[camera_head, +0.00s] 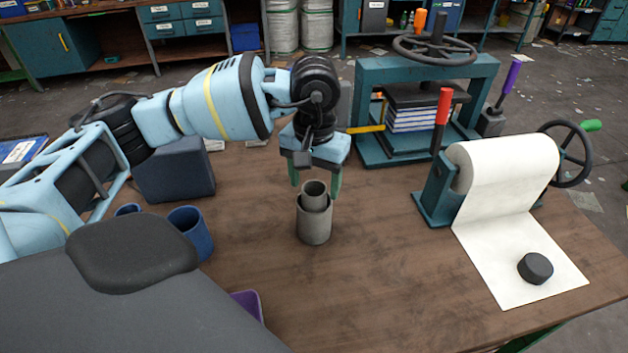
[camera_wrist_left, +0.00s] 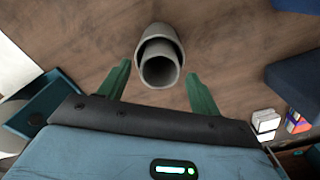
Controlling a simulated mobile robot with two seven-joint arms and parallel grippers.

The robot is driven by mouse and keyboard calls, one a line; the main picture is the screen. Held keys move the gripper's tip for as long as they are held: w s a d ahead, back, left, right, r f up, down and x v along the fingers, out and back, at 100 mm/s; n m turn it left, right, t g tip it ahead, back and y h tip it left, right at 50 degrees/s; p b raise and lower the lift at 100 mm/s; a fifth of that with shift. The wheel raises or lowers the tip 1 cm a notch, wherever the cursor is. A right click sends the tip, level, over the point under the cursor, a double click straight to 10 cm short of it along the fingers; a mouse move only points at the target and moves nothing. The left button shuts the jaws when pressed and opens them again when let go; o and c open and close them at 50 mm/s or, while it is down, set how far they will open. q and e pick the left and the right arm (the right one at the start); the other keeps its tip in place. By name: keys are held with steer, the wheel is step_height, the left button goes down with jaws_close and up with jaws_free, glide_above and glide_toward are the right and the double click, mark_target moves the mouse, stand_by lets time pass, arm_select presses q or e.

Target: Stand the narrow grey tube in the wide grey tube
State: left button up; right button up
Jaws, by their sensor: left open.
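The wide grey tube (camera_head: 314,228) stands upright on the wooden table in the head view. The narrow grey tube (camera_head: 315,193) stands inside it, with its upper end above the wide tube's rim. In the left wrist view the narrow tube (camera_wrist_left: 159,69) shows its open end, inside the rim of the wide tube (camera_wrist_left: 160,32). My left gripper (camera_head: 316,194) is just above and behind the tubes. Its green fingers are open, one on each side of the narrow tube, with gaps visible in the left wrist view (camera_wrist_left: 161,88). My right gripper is not in view.
A teal press (camera_head: 427,68) with a wheel stands behind. A paper roll stand (camera_head: 505,165) is at the right, with a black puck (camera_head: 535,268) on its sheet. A blue cup (camera_head: 191,232) and a dark blue block (camera_head: 174,170) are at the left.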

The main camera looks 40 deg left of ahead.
arm_select(q)
step_height(320, 180, up, 12)
stand_by(0.4)
steer(key=shift+f, duration=0.15)
stand_by(0.3)
